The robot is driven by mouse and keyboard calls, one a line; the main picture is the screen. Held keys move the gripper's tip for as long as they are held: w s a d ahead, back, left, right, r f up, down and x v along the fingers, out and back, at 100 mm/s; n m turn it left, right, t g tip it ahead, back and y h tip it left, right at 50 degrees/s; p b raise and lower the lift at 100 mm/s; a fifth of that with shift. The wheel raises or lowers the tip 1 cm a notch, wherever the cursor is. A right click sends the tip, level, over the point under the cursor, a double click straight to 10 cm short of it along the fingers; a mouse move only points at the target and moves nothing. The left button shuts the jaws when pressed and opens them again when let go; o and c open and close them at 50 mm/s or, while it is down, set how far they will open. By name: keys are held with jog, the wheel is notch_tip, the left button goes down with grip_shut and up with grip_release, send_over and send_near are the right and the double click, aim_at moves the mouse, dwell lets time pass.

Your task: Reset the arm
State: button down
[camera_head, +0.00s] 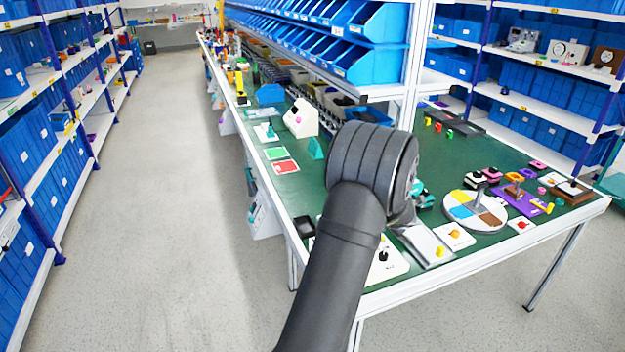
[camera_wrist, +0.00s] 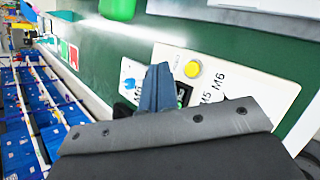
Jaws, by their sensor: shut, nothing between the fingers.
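My gripper (camera_wrist: 158,85) shows in the wrist view as blue-grey fingers pressed together, with nothing between them. In that view the fingers stand in front of a white panel (camera_wrist: 235,82) with a yellow button (camera_wrist: 193,69) and printed labels, and hide part of it. Whether they touch the panel cannot be told. In the head view my dark arm crosses the front of the bench and mostly hides the gripper. A white plate with a black knob (camera_head: 383,255) lies just right of the arm, partly covered by it.
The green bench top (camera_head: 450,165) holds a round coloured board (camera_head: 462,211), a small plate with a yellow knob (camera_head: 455,235) and several small items to the right. Blue bins (camera_head: 375,45) stand above the bench. The floor aisle (camera_head: 170,200) at left is clear.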

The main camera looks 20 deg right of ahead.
notch_tip(320, 180, up, 4)
jog(key=shift+r, duration=0.1)
dwell(0.6)
jog(key=shift+s+a+f, duration=0.1)
jog(key=shift+f, duration=2.25)
jog(key=shift+d+f, duration=0.1)
jog(key=shift+d, duration=0.1)
jog(key=shift+r, duration=2.35)
notch_tip(320, 180, down, 5)
jog(key=shift+a+f, duration=0.1)
jog(key=shift+f, duration=0.05)
jog(key=shift+r, duration=0.35)
